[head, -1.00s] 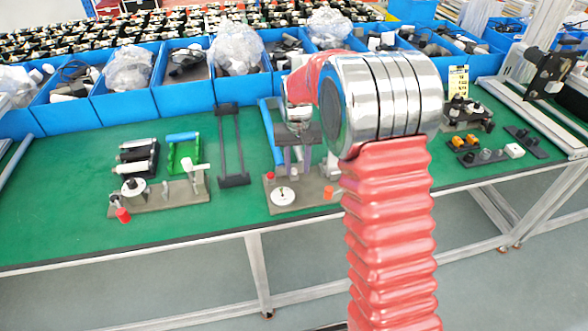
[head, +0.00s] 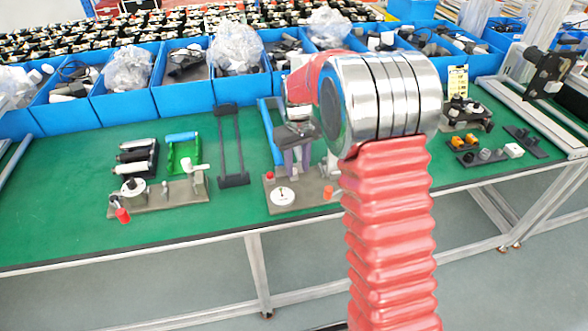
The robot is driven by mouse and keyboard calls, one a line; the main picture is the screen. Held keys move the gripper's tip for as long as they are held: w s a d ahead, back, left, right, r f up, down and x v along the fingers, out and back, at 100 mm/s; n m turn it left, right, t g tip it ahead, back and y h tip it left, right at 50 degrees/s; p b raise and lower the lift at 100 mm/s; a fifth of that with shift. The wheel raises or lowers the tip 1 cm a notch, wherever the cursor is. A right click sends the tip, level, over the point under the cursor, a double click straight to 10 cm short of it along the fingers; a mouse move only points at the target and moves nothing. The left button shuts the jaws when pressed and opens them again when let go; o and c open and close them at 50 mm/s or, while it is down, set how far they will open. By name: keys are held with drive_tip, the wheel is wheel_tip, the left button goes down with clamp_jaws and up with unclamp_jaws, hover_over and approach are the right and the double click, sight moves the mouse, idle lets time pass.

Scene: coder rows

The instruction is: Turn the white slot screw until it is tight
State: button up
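A white round disc with a small dark mark (head: 283,196) lies on a grey-brown plate (head: 312,201) in the middle of the green table. It may be the white slot screw, but it is too small to make out a slot. My gripper (head: 297,172) points down over the back of the middle plate, behind the white disc. Its purplish fingers show close together. The gap between them, and anything held there, is too small to tell.
A red knob (head: 269,176) and an orange piece (head: 328,192) stand on the middle plate. A dark two-bar frame (head: 232,145) stands to its left. Blue bins (head: 180,93) line the back. Green table (head: 60,205) is clear at front left.

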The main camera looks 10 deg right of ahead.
drive_tip(key=shift+s+a, duration=0.1)
drive_tip(key=shift+a, duration=0.35)
clamp_jaws()
idle(0.4)
drive_tip(key=shift+m, duration=0.8)
unclamp_jaws()
drive_tip(key=shift+m, duration=0.3)
drive_tip(key=shift+a+r, duration=0.1)
drive_tip(key=shift+r, duration=2.4)
